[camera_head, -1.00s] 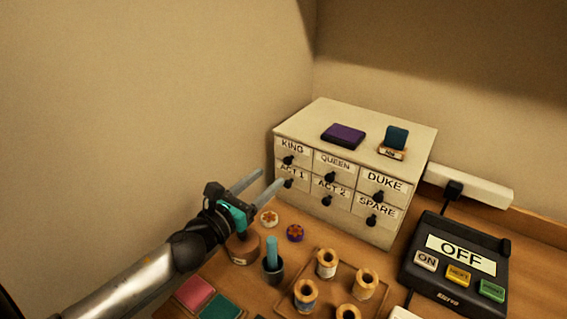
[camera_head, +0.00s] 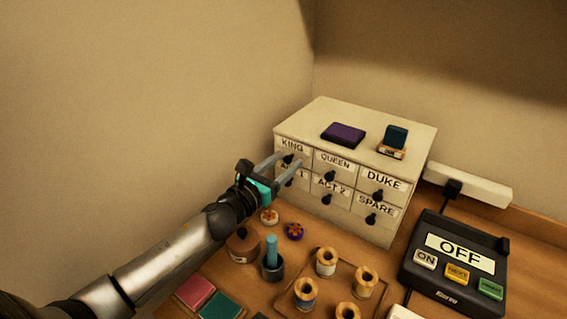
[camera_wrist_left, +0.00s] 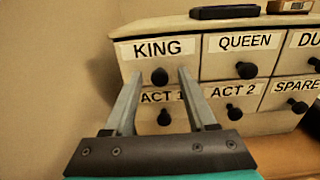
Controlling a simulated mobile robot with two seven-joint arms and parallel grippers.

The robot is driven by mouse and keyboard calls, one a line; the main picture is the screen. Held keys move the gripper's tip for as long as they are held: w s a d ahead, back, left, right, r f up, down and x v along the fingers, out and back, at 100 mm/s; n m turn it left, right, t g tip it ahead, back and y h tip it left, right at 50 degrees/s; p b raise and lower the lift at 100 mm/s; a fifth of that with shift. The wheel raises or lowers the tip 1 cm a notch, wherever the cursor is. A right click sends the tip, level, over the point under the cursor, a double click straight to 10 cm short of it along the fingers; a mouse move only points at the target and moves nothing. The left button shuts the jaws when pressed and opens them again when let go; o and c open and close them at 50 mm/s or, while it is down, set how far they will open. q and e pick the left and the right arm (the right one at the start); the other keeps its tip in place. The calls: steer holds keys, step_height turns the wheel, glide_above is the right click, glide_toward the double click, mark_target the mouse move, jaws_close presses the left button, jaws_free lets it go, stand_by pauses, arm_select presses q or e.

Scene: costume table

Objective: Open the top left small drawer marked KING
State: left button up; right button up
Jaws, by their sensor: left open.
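The KING drawer (camera_head: 291,147) is the top left small drawer of a cream cabinet, and it is closed. In the left wrist view its KING label (camera_wrist_left: 158,48) sits above a round black knob (camera_wrist_left: 159,76). My left gripper (camera_head: 290,160) is open, its two grey fingers pointing at the cabinet front. In the left wrist view the fingers (camera_wrist_left: 160,78) lie to either side of the KING knob, with the knob showing between their tips. I cannot tell whether the tips reach past the knob. My right gripper is not in view.
ACT 1 (camera_wrist_left: 160,97) is just below, and QUEEN (camera_head: 335,162) is to the right. A purple box (camera_head: 343,133) and a teal item (camera_head: 396,138) stand on the cabinet. Spools (camera_head: 326,262), a teal stick in a cup (camera_head: 272,257) and a control box (camera_head: 456,258) occupy the table.

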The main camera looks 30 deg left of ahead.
arm_select(q)
steer(key=shift+c, duration=0.2)
jaws_close()
stand_by(1.1)
